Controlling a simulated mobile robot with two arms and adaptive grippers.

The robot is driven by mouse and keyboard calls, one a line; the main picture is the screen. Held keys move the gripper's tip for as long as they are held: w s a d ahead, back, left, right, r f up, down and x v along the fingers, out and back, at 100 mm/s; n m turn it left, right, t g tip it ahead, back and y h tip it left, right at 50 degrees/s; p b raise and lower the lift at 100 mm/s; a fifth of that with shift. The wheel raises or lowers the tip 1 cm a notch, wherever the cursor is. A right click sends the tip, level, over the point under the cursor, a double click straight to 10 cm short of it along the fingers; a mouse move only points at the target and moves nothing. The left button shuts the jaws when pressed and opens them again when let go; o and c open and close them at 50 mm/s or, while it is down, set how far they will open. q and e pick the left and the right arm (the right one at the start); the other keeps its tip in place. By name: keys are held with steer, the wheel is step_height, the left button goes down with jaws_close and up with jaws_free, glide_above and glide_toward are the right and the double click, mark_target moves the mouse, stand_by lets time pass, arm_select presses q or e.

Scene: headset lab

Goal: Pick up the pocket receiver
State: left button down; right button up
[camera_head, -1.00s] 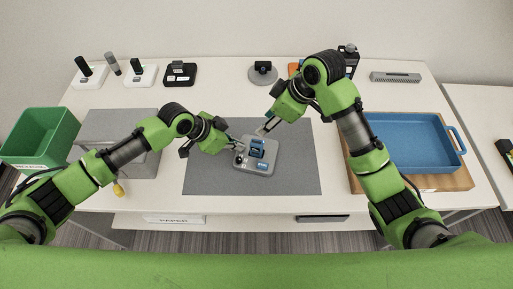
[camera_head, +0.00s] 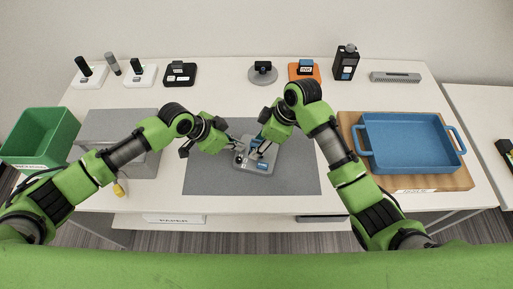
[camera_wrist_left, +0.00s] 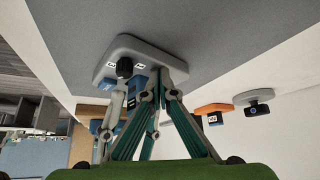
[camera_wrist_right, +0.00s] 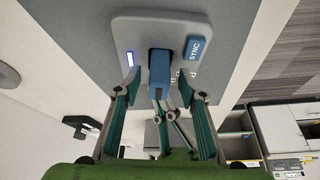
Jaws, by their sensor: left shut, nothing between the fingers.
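The pocket receiver (camera_wrist_right: 159,68) is a small blue block standing in a grey dock (camera_wrist_right: 205,22), in the right wrist view. In the head view the dock (camera_head: 265,170) lies on the grey mat, and my right gripper (camera_head: 257,150) partly hides the receiver. My right gripper's fingers (camera_wrist_right: 158,82) are open, one on each side of the receiver; I cannot tell whether they touch it. My left gripper (camera_head: 237,145) is shut and empty at the dock's left side, near a black knob (camera_wrist_left: 124,66) on the dock.
A blue SYNC button (camera_wrist_right: 198,48) is beside the receiver. A blue tray (camera_head: 375,165) stands on a wooden board at right, a green bin (camera_head: 55,128) at left. Several devices line the back, including an orange-based one (camera_head: 304,71). The mat (camera_head: 210,180) is otherwise clear.

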mark_target(256, 142)
steer(key=shift+x, duration=1.05)
steer(key=shift+c, duration=0.5)
jaws_close()
steer(key=shift+r, duration=0.1)
step_height(256, 142, up, 10)
